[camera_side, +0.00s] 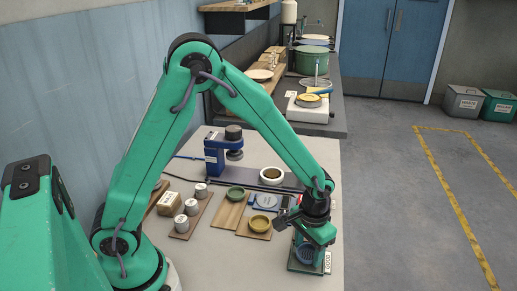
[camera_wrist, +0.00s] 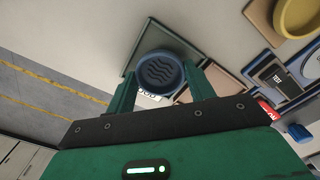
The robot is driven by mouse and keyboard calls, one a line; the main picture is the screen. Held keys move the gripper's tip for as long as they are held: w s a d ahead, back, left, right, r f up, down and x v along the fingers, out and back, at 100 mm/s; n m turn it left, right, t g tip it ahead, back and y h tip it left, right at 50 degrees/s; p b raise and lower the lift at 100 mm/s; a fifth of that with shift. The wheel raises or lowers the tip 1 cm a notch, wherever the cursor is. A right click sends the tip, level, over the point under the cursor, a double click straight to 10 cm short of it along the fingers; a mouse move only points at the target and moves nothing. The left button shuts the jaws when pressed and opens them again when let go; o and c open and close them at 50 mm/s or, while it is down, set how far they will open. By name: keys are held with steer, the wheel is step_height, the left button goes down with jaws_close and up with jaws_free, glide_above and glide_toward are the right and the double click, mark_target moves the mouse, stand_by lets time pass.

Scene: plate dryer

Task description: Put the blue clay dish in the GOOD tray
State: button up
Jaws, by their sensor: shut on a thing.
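The blue clay dish (camera_wrist: 160,69) is round with wavy lines on its floor, and sits between my two green fingers in the wrist view. It also shows low under my gripper in the side view (camera_side: 304,255). My gripper (camera_wrist: 161,88) is shut on the dish; in the side view it (camera_side: 304,246) points down at the table's front right. The green GOOD tray (camera_wrist: 134,59) lies under the dish, its white label partly hidden by the dish and gripper. In the side view the tray (camera_side: 301,269) shows around the dish. I cannot tell whether the dish touches the tray floor.
A yellow dish (camera_side: 260,223) and a green dish (camera_side: 235,193) sit on wooden boards to the left. Several grey cylinders (camera_side: 191,206) stand farther left. The tray lies near the table's right edge.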

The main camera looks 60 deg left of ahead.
mark_target(307, 255)
steer(key=shift+f, duration=0.3)
steer(key=o, duration=1.1)
steer(key=shift+r, duration=0.1)
steer(key=shift+r, duration=3.85)
steer(key=shift+a+r, duration=0.1)
